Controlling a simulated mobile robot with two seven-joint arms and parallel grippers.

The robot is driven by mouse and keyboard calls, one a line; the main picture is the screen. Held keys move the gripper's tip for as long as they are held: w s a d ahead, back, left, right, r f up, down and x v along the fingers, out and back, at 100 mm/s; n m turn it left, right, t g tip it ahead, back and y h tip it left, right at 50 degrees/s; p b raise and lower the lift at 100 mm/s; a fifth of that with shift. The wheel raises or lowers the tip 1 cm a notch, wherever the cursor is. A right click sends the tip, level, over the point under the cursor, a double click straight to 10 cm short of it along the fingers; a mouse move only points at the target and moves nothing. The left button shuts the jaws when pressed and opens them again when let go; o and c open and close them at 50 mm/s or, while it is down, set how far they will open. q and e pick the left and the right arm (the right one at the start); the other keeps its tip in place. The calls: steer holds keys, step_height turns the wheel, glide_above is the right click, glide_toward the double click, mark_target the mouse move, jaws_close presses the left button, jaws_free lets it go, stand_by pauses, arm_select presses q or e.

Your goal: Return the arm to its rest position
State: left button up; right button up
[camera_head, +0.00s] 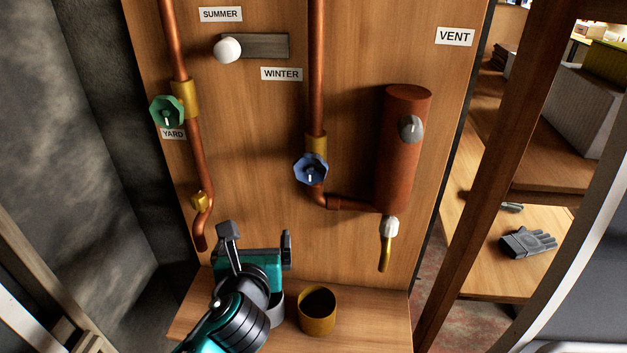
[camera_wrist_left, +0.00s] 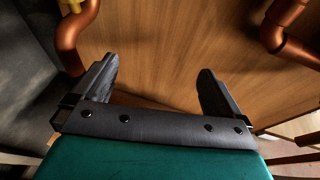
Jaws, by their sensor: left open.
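My left gripper (camera_head: 258,240) is open and empty in the head view, low in front of the wooden panel and above the shelf. Its two dark fingers stand wide apart, and the left wrist view (camera_wrist_left: 155,88) shows only bare panel between them. The teal arm comes in from the bottom of the head view. My right gripper is in neither view.
The wooden panel (camera_head: 260,120) carries copper pipes, a green valve (camera_head: 166,112), a blue valve (camera_head: 310,169) and a copper cylinder (camera_head: 400,150). A yellow-brown cup (camera_head: 317,311) stands on the shelf (camera_head: 370,325), right of my gripper. A wooden post (camera_head: 505,150) stands at right.

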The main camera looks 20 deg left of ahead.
arm_select(q)
steer(key=s+d+f+n+g+h, duration=0.3)
steer(key=s+f+n+g, duration=0.2)
steer(key=s+n, duration=0.75)
steer(key=s+d+f+n+g+h, duration=0.4)
steer(key=s+n, duration=0.3)
steer(key=n, duration=1)
steer(key=w+d+f+m+t+h, duration=0.1)
steer(key=w+f+t, duration=0.5)
steer(key=w+f, duration=0.2)
steer(key=shift+d+f+t, duration=0.2)
steer(key=shift+f+t, duration=0.1)
steer(key=shift+f, duration=0.2)
steer(key=shift+w, duration=0.1)
